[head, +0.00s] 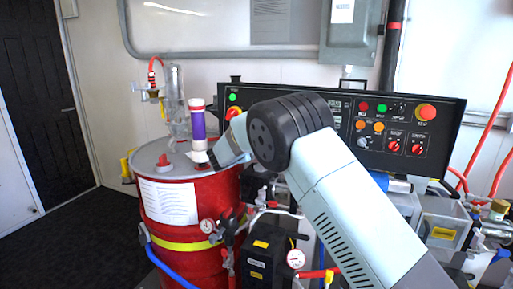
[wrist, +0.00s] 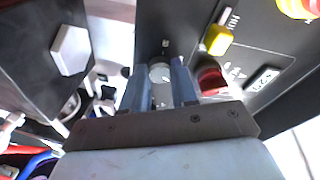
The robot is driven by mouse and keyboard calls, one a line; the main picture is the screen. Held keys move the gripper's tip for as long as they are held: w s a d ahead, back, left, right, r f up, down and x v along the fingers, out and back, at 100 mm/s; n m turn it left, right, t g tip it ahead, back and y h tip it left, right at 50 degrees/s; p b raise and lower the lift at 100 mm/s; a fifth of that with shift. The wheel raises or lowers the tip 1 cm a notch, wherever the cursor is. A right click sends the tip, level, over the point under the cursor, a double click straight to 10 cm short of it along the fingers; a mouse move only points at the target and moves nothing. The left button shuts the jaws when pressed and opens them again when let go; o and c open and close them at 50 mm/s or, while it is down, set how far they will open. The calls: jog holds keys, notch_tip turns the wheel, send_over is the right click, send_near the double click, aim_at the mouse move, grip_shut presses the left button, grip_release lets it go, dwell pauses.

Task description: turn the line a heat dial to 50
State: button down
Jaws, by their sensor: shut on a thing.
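In the wrist view, my gripper (wrist: 158,72) is against the dark control panel. Its two fingers are closed on a small pale grey dial (wrist: 160,71), one finger on each side. I take this to be the line A heat dial; its label and scale are hidden or too small, so I cannot tell its setting. In the head view, my arm's dark round joint covers the panel's left middle, and the gripper tips and this dial are hidden behind it. The control panel (head: 447,130) carries other knobs, buttons and small lights.
Beside the right finger is a red knob (wrist: 209,78), with a yellow button (wrist: 219,39) above it. A red drum (head: 178,220) with a purple-banded cylinder (head: 198,127) stands left of the panel. Pumps, hoses and gauges (head: 296,259) crowd the space below.

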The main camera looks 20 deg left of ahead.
jog(key=shift+d+f, duration=0.2)
jog(key=shift+f, duration=0.05)
jog(key=c, duration=0.9)
grip_release()
jog(key=shift+r, duration=0.1)
jog(key=shift+o, duration=0.2)
jog(key=shift+a, duration=0.1)
jog(key=v, duration=1.3)
jog(key=shift+s+a, duration=0.15)
jog(key=shift+s, duration=0.1)
jog(key=shift+r, duration=0.1)
